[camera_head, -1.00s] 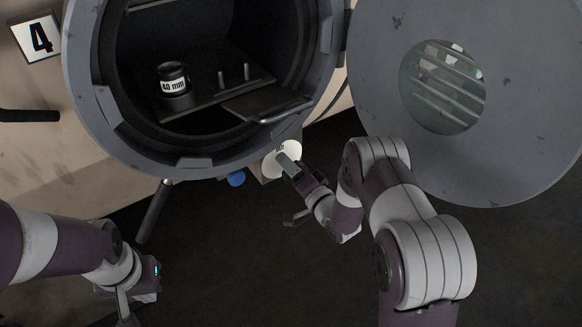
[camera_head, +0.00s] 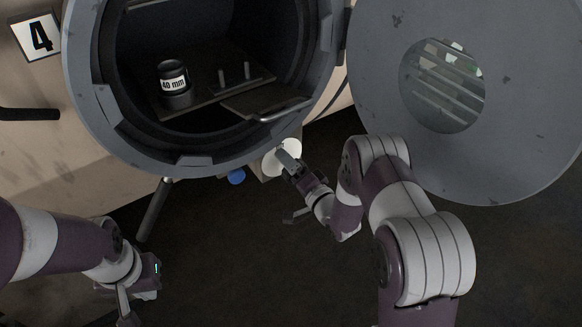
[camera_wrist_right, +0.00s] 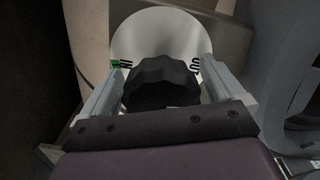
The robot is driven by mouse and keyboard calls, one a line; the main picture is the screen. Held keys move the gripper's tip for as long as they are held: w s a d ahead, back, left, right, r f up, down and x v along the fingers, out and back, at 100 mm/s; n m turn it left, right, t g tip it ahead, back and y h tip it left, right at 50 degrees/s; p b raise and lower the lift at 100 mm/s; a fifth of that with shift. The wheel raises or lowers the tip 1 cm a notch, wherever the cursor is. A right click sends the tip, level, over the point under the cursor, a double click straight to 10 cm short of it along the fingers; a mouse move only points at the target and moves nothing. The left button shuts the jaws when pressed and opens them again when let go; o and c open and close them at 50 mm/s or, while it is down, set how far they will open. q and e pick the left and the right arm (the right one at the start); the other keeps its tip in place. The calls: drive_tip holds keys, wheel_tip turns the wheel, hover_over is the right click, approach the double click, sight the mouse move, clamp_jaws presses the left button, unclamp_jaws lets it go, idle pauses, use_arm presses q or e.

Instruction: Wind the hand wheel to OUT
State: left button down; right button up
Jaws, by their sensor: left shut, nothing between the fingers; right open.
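The hand wheel (camera_wrist_right: 162,84) is a black, scalloped knob in front of a round white plate (camera_wrist_right: 156,34). In the right wrist view, small black lettering sits on the plate to either side of the knob. The left lettering has a green mark next to it, and the right seems to read OUT. My right gripper (camera_wrist_right: 156,82) is open, with one finger on each side of the knob; I cannot tell if they touch it. In the head view, the right gripper (camera_head: 284,158) covers the knob and part of the plate (camera_head: 270,164). My left gripper (camera_head: 124,300) is shut and empty at lower left.
The round vessel opening (camera_head: 90,95) is above, with a jar marked 40 mm (camera_head: 174,86) on a tray inside. Its open round door (camera_head: 520,120) stands at the right. A blue knob (camera_head: 236,177) is left of the white plate. The dark floor below is clear.

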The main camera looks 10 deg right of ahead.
drive_tip(key=v, duration=1.2)
drive_tip(key=shift+s, duration=0.35)
drive_tip(key=shift+d, duration=0.1)
